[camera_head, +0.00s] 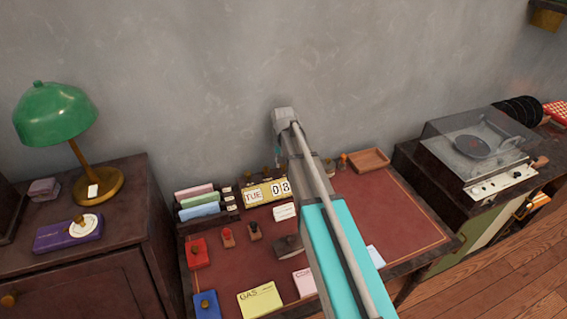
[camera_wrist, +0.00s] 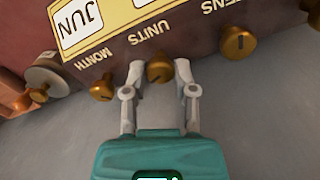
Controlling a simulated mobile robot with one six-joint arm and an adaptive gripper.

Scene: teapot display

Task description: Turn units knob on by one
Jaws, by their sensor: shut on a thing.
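The yellow flip calendar (camera_head: 264,191) stands on the desk in the head view and reads TUE and 08. In the wrist view its top (camera_wrist: 125,12) shows upside down, with a JUN card and the labels MONTH, UNITS and TENS. The brass units knob (camera_wrist: 160,69) is between the two grey fingers of my gripper (camera_wrist: 160,72), which is shut on it. The month knob (camera_wrist: 102,89) is just left of the left finger, and the tens knob (camera_wrist: 238,43) is to the right.
A card rack (camera_head: 197,203) stands left of the calendar, and stamps (camera_head: 228,237) lie in front. A wooden tray (camera_head: 369,160) is at the desk's back right. A grey wall (camera_head: 190,80) rises behind. The red desk top (camera_head: 390,205) is mostly clear at right.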

